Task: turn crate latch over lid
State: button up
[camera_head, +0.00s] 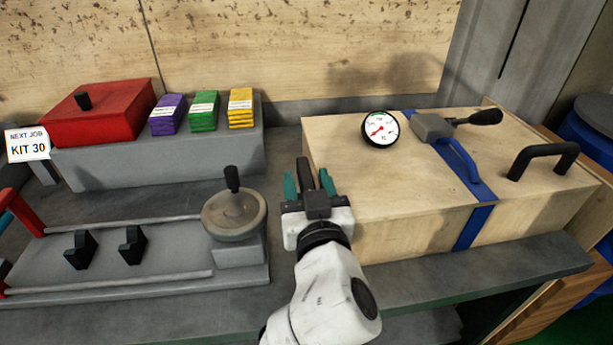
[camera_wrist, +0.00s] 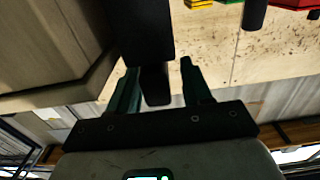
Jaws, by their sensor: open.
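The wooden crate (camera_head: 345,187) stands on the bench at right, its lid closed and a blue strap (camera_head: 479,222) around it. A grey clamp block with a black knob (camera_head: 486,117) and a blue lever (camera_head: 460,160) sits on the strap. My gripper (camera_head: 309,181) is open by the crate's left front corner, its teal fingers apart. Dark upright pieces (camera_head: 306,172) show between the fingers, and a dark block (camera_wrist: 146,30) shows there in the wrist view. I cannot tell whether this is the latch or whether a finger touches it. The crate side (camera_wrist: 45,45) is at left there.
A round gauge (camera_head: 380,129) and a black handle (camera_head: 544,158) are on the lid. Left of my gripper are a handwheel (camera_head: 233,214) and a grey fixture. Behind are a red box (camera_head: 98,115) and purple, green and yellow stacks on a grey ledge.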

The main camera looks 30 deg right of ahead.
jog(key=shift+w+d, duration=0.2)
jog(key=shift+w, duration=0.25)
grip_shut()
dwell(0.4)
